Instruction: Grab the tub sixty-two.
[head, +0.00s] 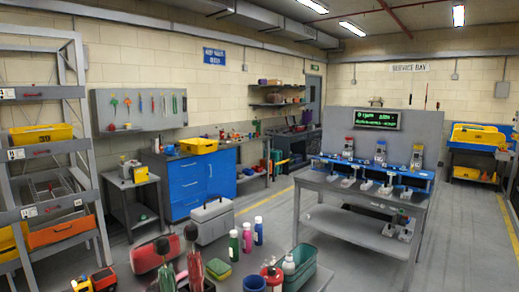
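Several tubs are in the head view, but I cannot read a number sixty-two on any of them. On the rack at the left, a yellow tub (41,134) sits on the upper shelf and an orange tub (63,233) sits low down. A second yellow tub (8,238) is beside the orange one, cut by the picture's left edge. Another yellow tub (199,146) stands on the blue cabinet. More yellow tubs (478,136) are on the rack at the far right. Neither of my grippers is in view.
A near table at the bottom holds a grey toolbox (211,221), a red case (153,254), bottles (247,238) and a green bin (297,261). A grey workbench (350,220) stands right of centre. Open floor (270,210) lies between it and the blue cabinet (187,186).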

